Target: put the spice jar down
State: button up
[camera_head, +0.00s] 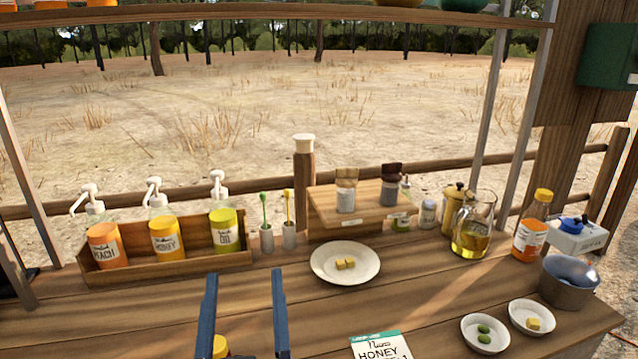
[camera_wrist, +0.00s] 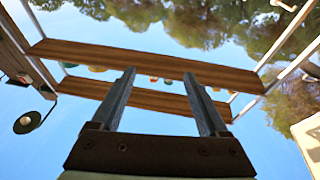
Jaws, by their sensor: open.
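My gripper (camera_head: 244,273) is open, its two blue fingers raised over the front of the wooden counter (camera_head: 130,305). In the wrist view, my gripper (camera_wrist: 159,74) points up toward shelves and sky, with nothing between the fingers. On the small wooden riser (camera_head: 325,203) stand a tan-topped jar (camera_head: 346,200) and a dark-topped jar (camera_head: 389,193), both upright and apart from my gripper. I cannot tell which is the spice jar.
A wooden rack (camera_head: 100,278) holds pump bottles at left. A plate (camera_head: 345,271) with yellow cubes lies mid-counter. An oil jug (camera_head: 472,240), an orange bottle (camera_head: 530,228), a metal bowl (camera_head: 568,284) and small dishes crowd the right. A honey card (camera_head: 381,347) stands in front.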

jog(key=s+d+r+t+h, duration=0.1)
jog(key=s+d+r+t, duration=0.1)
jog(key=r, duration=0.7)
jog(key=s+d+r+m+t+h, duration=0.1)
jog(key=s+d+r+t, duration=0.1)
jog(key=r, duration=0.8)
jog(key=s+d+r+t+h, duration=0.1)
jog(key=s+d+r, duration=0.3)
jog(key=r, duration=0.6)
jog(key=shift+s+d+m+t, duration=0.25)
jog(key=shift+d+m+t, duration=0.15)
jog(key=shift+t, duration=0.2)
jog(key=shift+r, duration=0.15)
notch_tip(320, 180, up, 13)
jog(key=p, duration=1.3)
jog(key=shift+a, duration=0.1)
